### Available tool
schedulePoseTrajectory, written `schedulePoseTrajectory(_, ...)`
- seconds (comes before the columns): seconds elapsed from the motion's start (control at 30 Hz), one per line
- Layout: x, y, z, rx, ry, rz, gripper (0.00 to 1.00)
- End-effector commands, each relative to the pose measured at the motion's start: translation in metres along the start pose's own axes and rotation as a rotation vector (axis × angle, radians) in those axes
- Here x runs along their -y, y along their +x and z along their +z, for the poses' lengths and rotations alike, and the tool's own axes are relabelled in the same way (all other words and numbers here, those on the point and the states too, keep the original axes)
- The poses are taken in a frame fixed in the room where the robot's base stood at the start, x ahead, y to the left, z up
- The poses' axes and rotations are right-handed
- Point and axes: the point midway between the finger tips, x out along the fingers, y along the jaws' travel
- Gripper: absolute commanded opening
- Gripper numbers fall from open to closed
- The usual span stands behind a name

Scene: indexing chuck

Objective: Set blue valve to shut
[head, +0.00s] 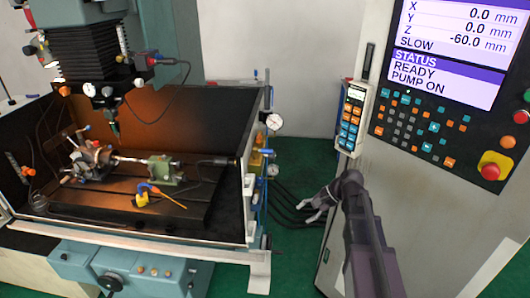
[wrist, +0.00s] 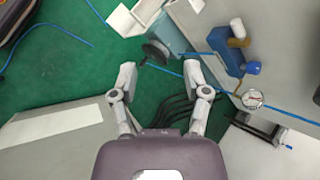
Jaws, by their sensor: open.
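A blue valve-like fitting (wrist: 229,58) shows at the upper right of the wrist view, on the side of the machine enclosure. In the head view, small blue fittings (head: 257,192) sit on the enclosure's right side, too small to tell apart. My gripper (wrist: 160,75) is open and empty, with its fingers wide apart. The fitting lies beyond its right finger, apart from it. In the head view my gripper (head: 312,208) is right of the enclosure, above the green floor.
A round gauge (wrist: 252,98) is beside the fitting. A dark handwheel (wrist: 156,52) lies beyond my fingers. Dark cables (head: 288,205) run across the floor behind my gripper. The control cabinet (head: 430,190) with its hanging pendant (head: 352,116) stands at right.

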Motion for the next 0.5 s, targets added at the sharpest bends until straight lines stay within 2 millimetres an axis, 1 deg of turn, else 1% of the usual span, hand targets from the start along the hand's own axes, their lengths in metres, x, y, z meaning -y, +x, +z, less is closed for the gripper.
schedulePoseTrajectory(0.03,0.018,-0.004,-0.009,0.039,0.057,-0.052,0.61)
schedulePoseTrajectory(0.2,0.068,-0.021,-0.019,0.208,0.259,-0.218,0.61)
schedulePoseTrajectory(0.4,0.119,-0.054,-0.033,0.439,0.472,-0.369,0.61)
schedulePoseTrajectory(0.5,0.138,-0.071,-0.039,0.544,0.551,-0.417,0.61)
